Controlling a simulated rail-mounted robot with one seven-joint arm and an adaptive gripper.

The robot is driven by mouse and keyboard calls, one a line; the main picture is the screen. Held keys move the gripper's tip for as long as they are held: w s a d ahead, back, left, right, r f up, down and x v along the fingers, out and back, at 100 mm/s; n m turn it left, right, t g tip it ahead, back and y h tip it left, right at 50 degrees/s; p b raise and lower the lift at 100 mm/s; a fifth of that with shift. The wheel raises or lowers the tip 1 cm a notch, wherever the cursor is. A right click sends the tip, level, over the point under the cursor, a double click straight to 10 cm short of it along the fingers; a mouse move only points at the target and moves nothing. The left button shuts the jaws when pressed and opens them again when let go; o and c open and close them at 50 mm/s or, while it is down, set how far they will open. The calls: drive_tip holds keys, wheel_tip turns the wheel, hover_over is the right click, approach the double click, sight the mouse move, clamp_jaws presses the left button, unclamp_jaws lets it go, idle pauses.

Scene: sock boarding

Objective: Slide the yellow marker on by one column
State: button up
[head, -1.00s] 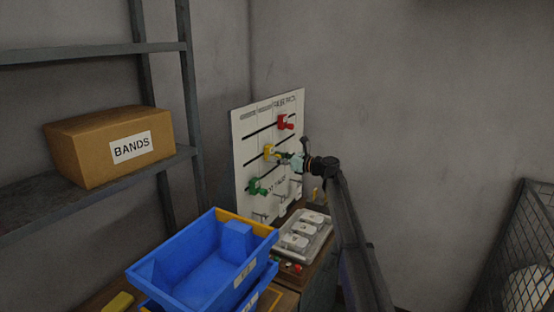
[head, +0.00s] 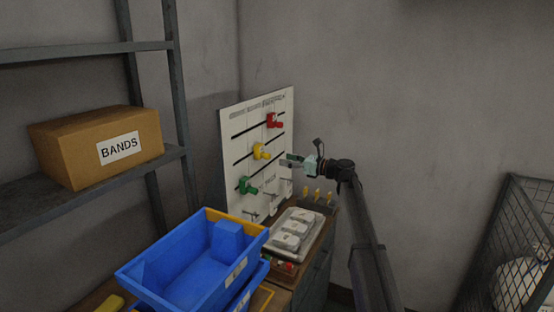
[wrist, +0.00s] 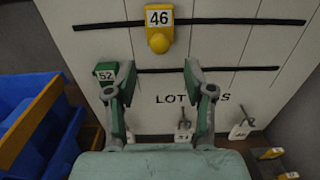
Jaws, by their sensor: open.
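The yellow marker (head: 260,151), a plate with a round knob, sits on the middle dark rail of the white board (head: 238,118). In the wrist view the yellow marker (wrist: 158,30) reads 46 and is upright at the top. My gripper (head: 287,161) is open and empty, to the right of the yellow marker and apart from it in the head view. In the wrist view my gripper's fingers (wrist: 155,76) point at the board below the yellow marker. The green marker (head: 247,186), reading 52 in the wrist view (wrist: 105,72), is on the lower rail, partly behind the left finger.
The red marker (head: 274,120) is on the top rail. Small hooks with tags (wrist: 184,130) hang low on the board. A BANDS box (head: 95,145) is on the shelf at left.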

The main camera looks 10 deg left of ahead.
drive_tip(key=shift+v, duration=1.4)
drive_tip(key=s+d+f+n+g+h, duration=0.1)
drive_tip(key=s+d+f+n+h, duration=0.25)
drive_tip(key=s+f, duration=0.75)
drive_tip(key=s+d+f+n+g+h, duration=0.1)
drive_tip(key=s+d+f+n+h, duration=0.3)
drive_tip(key=s+f, duration=0.75)
drive_tip(key=s+d+f+n+g+h, duration=0.25)
drive_tip(key=s+f+n, duration=0.25)
drive_tip(key=f, duration=1.1)
drive_tip(key=s+d+f+n+g+h, duration=0.1)
drive_tip(key=s+d+f+n+h, duration=0.4)
drive_tip(key=s, duration=0.6)
drive_tip(key=s+d+f+n+g+h, duration=0.1)
drive_tip(key=s+d+f+n+h, duration=0.1)
drive_tip(key=s+d+f+n, duration=0.65)
drive_tip(key=s+f+m+g, duration=0.1)
drive_tip(key=s+f, duration=0.3)
drive_tip(key=s, duration=0.6)
drive_tip(key=s+f+m+g, duration=0.1)
drive_tip(key=s+f+g, duration=0.2)
drive_tip(key=s, duration=0.7)
drive_tip(key=s+a+f+m+g, duration=0.1)
drive_tip(key=s+f+m+g, duration=0.1)
drive_tip(key=s+f, duration=0.5)
drive_tip(key=s, duration=0.3)
drive_tip(key=shift+s+f, duration=0.2)
drive_tip(key=shift+f, duration=0.05)
